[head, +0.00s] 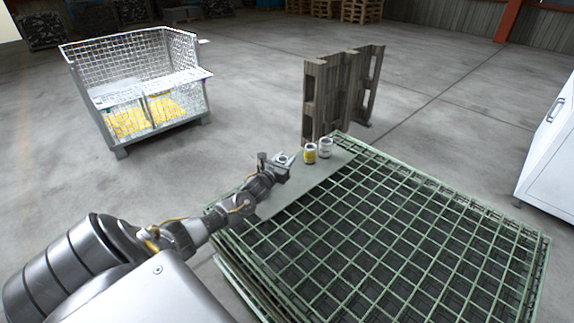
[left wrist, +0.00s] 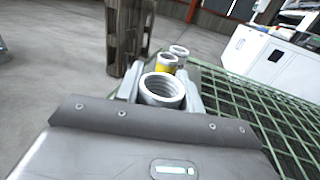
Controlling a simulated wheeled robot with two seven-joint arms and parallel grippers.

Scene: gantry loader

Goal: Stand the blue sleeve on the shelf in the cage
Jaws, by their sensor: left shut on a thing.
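My left gripper (head: 284,160) is shut on a sleeve and holds it near the left edge of a grey sheet. In the left wrist view the held sleeve (left wrist: 163,88) shows a grey, ribbed open mouth between the fingers. Its outer side is mostly hidden, so I cannot tell whether it is the blue one. The mesh cage (head: 82,80) stands on the floor at the upper left. Its shelf (head: 165,81) spans the front half, above yellow contents. My right gripper is not in view.
A yellow-banded sleeve (head: 310,154) and a whitish sleeve (head: 326,148) stand on the grey sheet (head: 300,190). The sheet lies on a green mesh stack (head: 400,220). A wooden pallet (head: 312,100) stands upright behind. Open floor (head: 240,90) separates cage and stack. A white cabinet (head: 550,160) is at right.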

